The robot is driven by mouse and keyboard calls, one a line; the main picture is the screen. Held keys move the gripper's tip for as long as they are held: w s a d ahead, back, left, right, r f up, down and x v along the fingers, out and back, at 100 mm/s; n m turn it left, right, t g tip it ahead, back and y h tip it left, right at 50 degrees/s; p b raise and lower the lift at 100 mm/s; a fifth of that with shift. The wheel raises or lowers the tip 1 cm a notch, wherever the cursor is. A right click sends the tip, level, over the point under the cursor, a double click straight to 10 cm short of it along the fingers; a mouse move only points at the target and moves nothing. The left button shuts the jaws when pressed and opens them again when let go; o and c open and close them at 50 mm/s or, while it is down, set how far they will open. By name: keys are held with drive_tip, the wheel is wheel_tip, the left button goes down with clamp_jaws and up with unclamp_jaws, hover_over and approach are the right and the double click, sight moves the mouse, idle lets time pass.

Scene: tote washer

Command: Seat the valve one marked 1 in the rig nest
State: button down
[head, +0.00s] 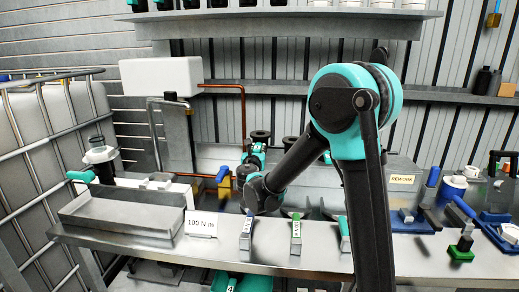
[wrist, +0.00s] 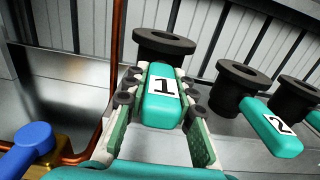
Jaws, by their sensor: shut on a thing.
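Valve one is a teal block with a white label "1" and a black flanged body; it shows in the wrist view (wrist: 160,98). My gripper (wrist: 160,88) is shut on its teal block, one finger on each side. In the head view my gripper (head: 249,168) reaches to the back of the bench, and the valve (head: 258,147) shows only small and partly hidden. The valve looks upright. I cannot tell whether it touches the surface under it. I cannot make out for certain which fixture is the rig nest.
A valve marked 2 (wrist: 268,125) stands close on the right, with another black flange beyond it. A copper pipe (wrist: 112,75) and a blue-handled brass tap (wrist: 35,140) are on the left. An empty metal tray (head: 125,212) and a "100 Nm" card (head: 201,223) sit on the bench.

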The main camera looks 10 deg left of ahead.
drive_tip(key=shift+r, duration=2.45)
